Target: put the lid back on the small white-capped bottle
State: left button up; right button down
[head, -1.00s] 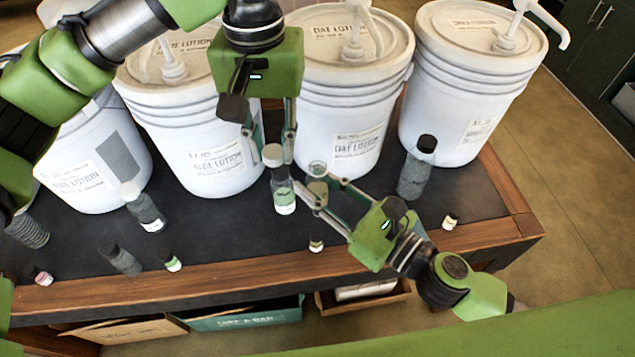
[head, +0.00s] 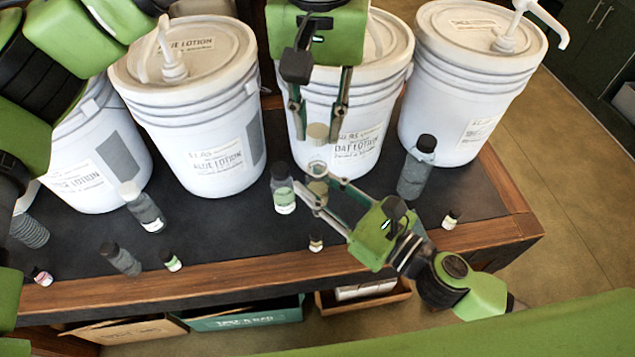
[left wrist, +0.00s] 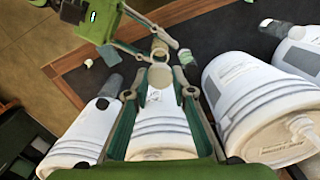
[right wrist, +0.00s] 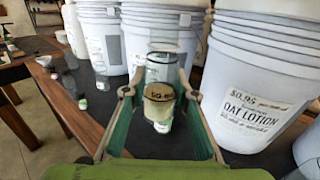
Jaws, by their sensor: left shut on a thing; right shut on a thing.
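My left gripper (head: 318,132) is shut on a pale, off-white lid (head: 318,131). The lid also shows between its fingertips in the left wrist view (left wrist: 160,74). My right gripper (head: 316,183) is shut on the small open-topped bottle (head: 318,169), which looks clear with a beige tint in the right wrist view (right wrist: 158,100). In the head view the lid appears just above the bottle with a small gap. The bottle's lower part is partly hidden by my right fingers.
A dark-capped bottle with a green and white label (head: 283,190) stands close left of my right fingertips. White pump buckets (head: 210,120) line the back. A grey bottle (head: 416,170) stands to the right. Several small bottles stand along the table's (head: 400,240) front edge.

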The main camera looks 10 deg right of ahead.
aim_at(318, 184)
pick_arm(q)
jog(key=shift+f, duration=1.55)
jog(key=shift+f, duration=0.85)
jog(key=shift+f, duration=0.55)
